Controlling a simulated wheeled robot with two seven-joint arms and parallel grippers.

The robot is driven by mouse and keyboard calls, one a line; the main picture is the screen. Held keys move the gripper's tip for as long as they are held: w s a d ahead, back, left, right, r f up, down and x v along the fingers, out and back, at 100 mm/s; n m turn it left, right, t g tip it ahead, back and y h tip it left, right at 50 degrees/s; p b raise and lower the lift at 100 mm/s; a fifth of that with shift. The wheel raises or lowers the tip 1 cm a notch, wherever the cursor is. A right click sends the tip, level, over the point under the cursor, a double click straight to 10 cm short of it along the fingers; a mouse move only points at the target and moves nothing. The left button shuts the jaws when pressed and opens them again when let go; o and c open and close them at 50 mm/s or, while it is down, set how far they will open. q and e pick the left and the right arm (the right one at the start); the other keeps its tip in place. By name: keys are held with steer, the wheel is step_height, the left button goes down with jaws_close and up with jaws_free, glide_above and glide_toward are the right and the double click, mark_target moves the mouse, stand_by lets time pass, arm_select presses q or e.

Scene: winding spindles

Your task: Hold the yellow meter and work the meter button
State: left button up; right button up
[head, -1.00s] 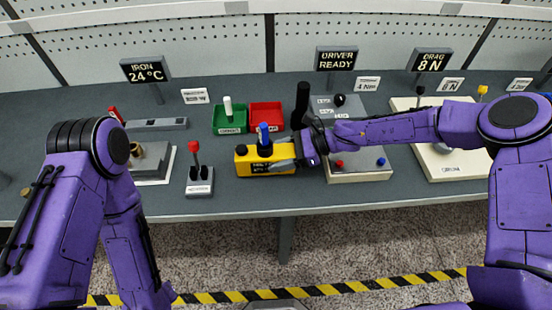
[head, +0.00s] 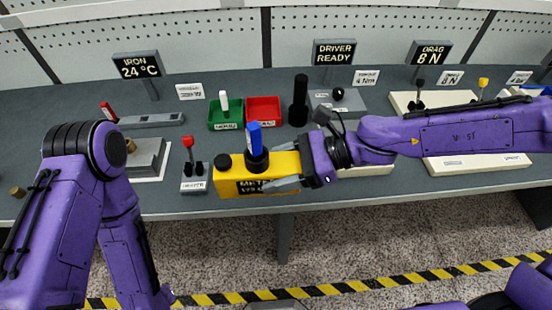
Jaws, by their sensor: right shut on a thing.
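The yellow meter (head: 228,184) is a block with a dark label on its front, a black knob (head: 223,162) at its left end and a blue-topped black post (head: 254,140) rising from its middle. My right gripper (head: 280,176) comes in from the right and is shut on the meter, with grey fingers along its right part. The meter appears larger and raised off the bench near its front edge. Which part is the meter button I cannot tell for sure. My left arm (head: 85,200) hangs down at the left; its gripper is out of the picture.
A small stand with a red-topped lever (head: 188,147) stands just left of the meter. Behind are a green bin (head: 226,124), a red bin (head: 263,112) and a black cylinder (head: 299,100). Signs line the back. The bench's front edge (head: 170,216) is close below the meter.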

stand_by(0.3)
steer(key=shift+w+d+f+b, duration=0.15)
steer(key=shift+w+f+b, duration=0.5)
steer(key=shift+w+f, duration=1.5)
steer(key=shift+w+d+f+b, duration=0.2)
steer(key=shift+w+f+b, duration=0.4)
steer(key=shift+w+f, duration=1.55)
steer(key=shift+w+d+f+b, duration=0.15)
steer(key=shift+w+f+b, duration=0.5)
steer(key=shift+w+f, duration=1.5)
arm_select(q)
step_height(320, 180, down, 4)
steer(key=shift+r, duration=0.1)
arm_select(e)
steer(key=shift+w+r, duration=0.55)
steer(key=shift+r, duration=0.05)
arm_select(q)
steer(key=shift+f, duration=0.2)
arm_select(e)
steer(key=shift+f, duration=0.65)
arm_select(q)
jaws_close()
arm_select(e)
steer(key=shift+s, duration=0.1)
